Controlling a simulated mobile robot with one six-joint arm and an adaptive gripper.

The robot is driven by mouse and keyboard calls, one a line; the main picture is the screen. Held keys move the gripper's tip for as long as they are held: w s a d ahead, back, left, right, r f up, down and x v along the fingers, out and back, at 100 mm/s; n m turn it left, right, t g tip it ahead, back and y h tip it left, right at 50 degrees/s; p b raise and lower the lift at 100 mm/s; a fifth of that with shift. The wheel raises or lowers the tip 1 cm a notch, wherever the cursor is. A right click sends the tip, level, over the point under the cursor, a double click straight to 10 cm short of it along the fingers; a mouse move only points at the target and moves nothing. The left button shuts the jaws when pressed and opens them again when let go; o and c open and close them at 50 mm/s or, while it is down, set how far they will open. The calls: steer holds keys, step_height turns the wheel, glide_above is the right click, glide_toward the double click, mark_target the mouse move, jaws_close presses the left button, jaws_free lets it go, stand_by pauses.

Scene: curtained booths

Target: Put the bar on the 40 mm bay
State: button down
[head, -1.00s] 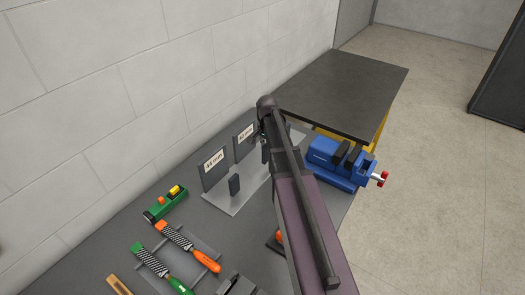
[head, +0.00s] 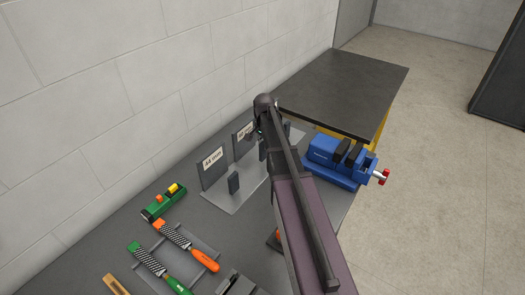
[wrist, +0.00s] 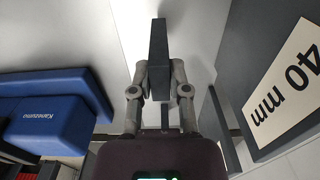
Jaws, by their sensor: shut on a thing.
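My gripper (wrist: 159,78) is shut on a dark grey bar (wrist: 158,42), which stands out ahead of the fingers in the wrist view. The 40 mm bay's upright plate (wrist: 232,50), with its white "40 mm" label (wrist: 287,86), is to the right of the bar, with a gap seen between them. In the head view my arm covers most of the gripper, the bar and part of this bay. The bay's labelled plate (head: 238,144) shows just left of the arm. I cannot tell whether the bar touches the base below it.
A "44 mm" plate (head: 204,174) stands nearer, with a small dark block (head: 234,183) before it. A blue vise (head: 333,165) is right of the arm. A green tool (head: 163,203) and rasps (head: 190,247) lie nearer. A dark table (head: 345,90) stands beyond.

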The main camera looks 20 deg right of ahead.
steer(key=shift+f+b, duration=0.5)
steer(key=shift+f, duration=0.35)
steer(key=shift+f, duration=0.15)
steer(key=c, duration=0.6)
jaws_free()
steer(key=shift+r, duration=0.2)
step_height(320, 180, up, 12)
steer(key=p, duration=1.2)
steer(key=shift+s, duration=0.1)
